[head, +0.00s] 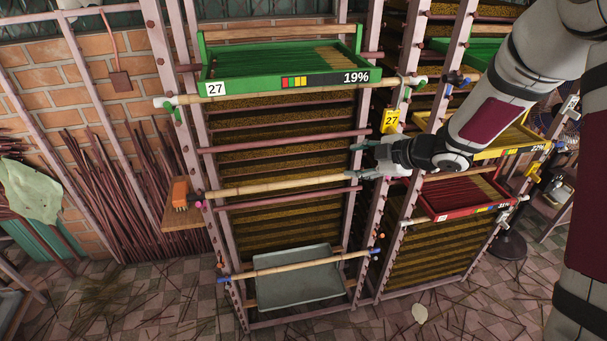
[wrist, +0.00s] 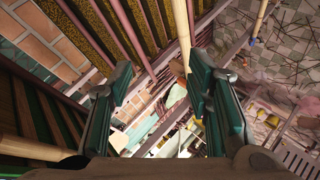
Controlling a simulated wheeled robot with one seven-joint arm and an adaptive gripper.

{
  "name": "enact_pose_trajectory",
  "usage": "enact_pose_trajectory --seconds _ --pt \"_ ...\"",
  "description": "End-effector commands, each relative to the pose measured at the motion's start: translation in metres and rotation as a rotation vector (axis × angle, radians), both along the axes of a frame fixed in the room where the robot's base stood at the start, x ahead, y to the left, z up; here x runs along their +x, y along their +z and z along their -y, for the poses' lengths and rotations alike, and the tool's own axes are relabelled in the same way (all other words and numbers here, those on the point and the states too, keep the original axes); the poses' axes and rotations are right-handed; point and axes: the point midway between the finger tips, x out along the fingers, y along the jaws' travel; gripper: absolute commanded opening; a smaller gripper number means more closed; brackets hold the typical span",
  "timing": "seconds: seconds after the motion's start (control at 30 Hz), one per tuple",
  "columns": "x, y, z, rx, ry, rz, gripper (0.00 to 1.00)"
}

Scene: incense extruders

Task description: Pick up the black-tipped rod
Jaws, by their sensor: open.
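A pale bamboo rod (head: 285,186) lies level across the middle of the front rack. Its left end looks dark, and its right end is partly hidden at my gripper, so I cannot clearly confirm the black tips. My gripper (head: 358,161) is open and empty, at the right end of this rod, its fingers pointing left. In the wrist view, my gripper's two dark green fingers (wrist: 160,88) stand apart. A bamboo rod (wrist: 182,30) runs down from the top edge towards the right finger, outside any grasp.
A green tray (head: 285,65) marked 27 and 19% sits above on a rod with white ends. A blue-tipped rod (head: 305,264) crosses below, by a grey tray (head: 297,285). Rack posts (head: 385,170) and a red tray (head: 465,193) are near my arm.

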Motion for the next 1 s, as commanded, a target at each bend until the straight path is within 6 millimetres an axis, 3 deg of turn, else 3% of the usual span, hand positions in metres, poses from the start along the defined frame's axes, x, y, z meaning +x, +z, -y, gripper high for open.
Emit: enact_pose_trajectory --seconds 0.1,0.27,0.7,1.0 --pt "-0.009 -0.025 -0.015 0.039 0.112 -0.013 0.46" --pt "-0.015 -0.036 -0.026 0.064 0.176 -0.015 0.46" --pt "0.016 -0.073 -0.078 0.065 0.178 -0.016 0.46" --pt "0.024 -0.085 -0.095 0.066 0.177 -0.017 0.46"
